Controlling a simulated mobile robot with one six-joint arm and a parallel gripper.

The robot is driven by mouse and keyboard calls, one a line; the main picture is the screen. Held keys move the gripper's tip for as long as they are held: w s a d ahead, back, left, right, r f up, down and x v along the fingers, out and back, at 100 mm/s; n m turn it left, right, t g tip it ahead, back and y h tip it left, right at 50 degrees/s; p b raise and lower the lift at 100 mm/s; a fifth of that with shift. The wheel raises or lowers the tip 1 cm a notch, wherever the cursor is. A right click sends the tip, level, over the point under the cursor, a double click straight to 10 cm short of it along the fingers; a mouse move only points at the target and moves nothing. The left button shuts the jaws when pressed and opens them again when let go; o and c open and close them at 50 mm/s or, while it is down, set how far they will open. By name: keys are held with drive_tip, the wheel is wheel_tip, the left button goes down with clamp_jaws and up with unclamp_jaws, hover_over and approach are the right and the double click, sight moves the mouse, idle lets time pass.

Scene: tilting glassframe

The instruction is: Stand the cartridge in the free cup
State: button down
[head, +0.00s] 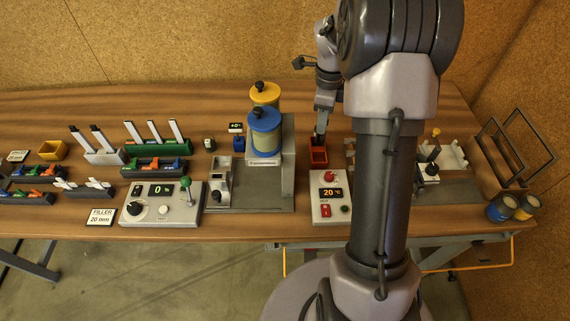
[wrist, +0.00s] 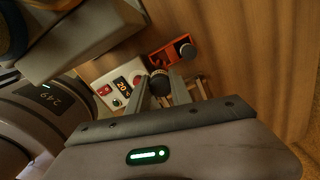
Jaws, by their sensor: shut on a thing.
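My gripper (wrist: 160,86) is shut on a dark, round-ended piece (wrist: 158,81), which I take to be the cartridge. In the wrist view it sits between the fingertips, end towards the camera; its lower part is hidden. A red holder (wrist: 157,60) lies just past the fingertips. A dark round-topped piece (wrist: 185,49) stands at its right end, and its left part looks empty. In the head view my gripper (head: 321,122) points down over the back of the red holder (head: 319,157). I cannot tell there whether the held piece touches the holder.
A white control box (head: 330,197) reading 20 °C stands in front of the holder.

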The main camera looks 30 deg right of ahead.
sight(321, 143)
drive_tip(key=f+b, duration=0.1)
drive_tip(key=f, duration=0.5)
drive_tip(key=f+b, duration=0.1)
drive_tip(key=f, duration=0.2)
drive_tip(key=shift+s+d+f+b, duration=0.1)
drive_tip(key=shift+d+f+b, duration=0.15)
drive_tip(key=shift+b, duration=0.05)
drive_tip(key=shift+f, duration=0.1)
drive_tip(key=shift+f, duration=0.15)
drive_tip(key=c, duration=1.2)
unclamp_jaws()
drive_tip(key=shift+o, duration=0.2)
drive_tip(key=shift+r, duration=0.2)
wheel_tip(321, 143, up, 12)
drive_tip(key=p, duration=0.3)
drive_tip(key=shift+p, duration=0.3)
drive_tip(key=shift+r, duration=0.1)
